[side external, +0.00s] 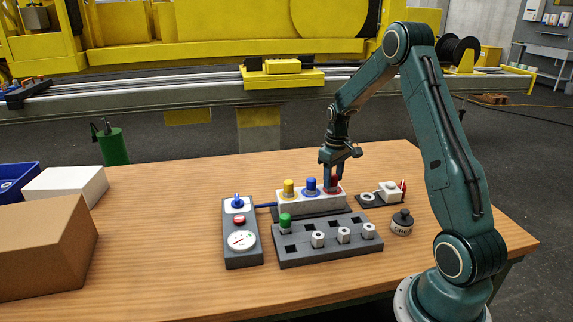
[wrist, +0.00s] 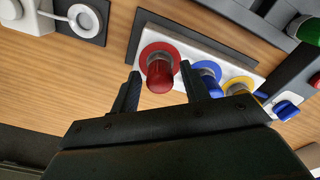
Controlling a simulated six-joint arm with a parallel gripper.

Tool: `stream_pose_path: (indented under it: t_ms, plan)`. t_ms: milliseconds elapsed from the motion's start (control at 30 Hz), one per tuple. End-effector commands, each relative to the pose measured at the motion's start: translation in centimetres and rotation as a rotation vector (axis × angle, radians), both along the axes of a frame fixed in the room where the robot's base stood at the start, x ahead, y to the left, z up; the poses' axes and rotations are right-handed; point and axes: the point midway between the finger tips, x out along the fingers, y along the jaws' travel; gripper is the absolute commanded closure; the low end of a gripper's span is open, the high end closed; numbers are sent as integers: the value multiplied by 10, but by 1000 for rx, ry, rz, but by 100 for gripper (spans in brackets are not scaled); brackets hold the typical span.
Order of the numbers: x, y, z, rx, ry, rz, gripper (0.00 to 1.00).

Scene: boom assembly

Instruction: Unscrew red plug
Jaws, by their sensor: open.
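The red plug (wrist: 160,72) sits upright in the white block (side external: 311,204), at the right end of a row with a blue plug (side external: 310,185) and a yellow plug (side external: 289,188). My gripper (side external: 334,176) is over the red plug, pointing down. In the wrist view my gripper (wrist: 160,88) is open, with one finger on each side of the red plug and gaps showing between the fingers and the plug. In the side view the fingers hide much of the red plug (side external: 336,190).
In front is a dark rack (side external: 325,250) with a green plug (side external: 285,221) and several white nuts. A gauge box (side external: 242,245) stands left. A dark jar (side external: 402,222) and a small plate with a white fitting (side external: 389,191) are right. A cardboard box (side external: 40,245) lies far left.

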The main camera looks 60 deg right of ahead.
Motion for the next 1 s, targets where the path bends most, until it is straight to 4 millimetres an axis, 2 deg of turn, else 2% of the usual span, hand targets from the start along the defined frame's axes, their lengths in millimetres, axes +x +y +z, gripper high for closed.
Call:
stream_pose_path:
  t_ms: [200, 667, 900, 1000]
  plan:
    - [0, 0, 0, 0, 0, -71, 55]
    - [0, 0, -1, 0, 0, -69, 55]
    - [0, 0, 0, 0, 0, -68, 100]
    - [0, 0, 0, 0, 0, -64, 100]
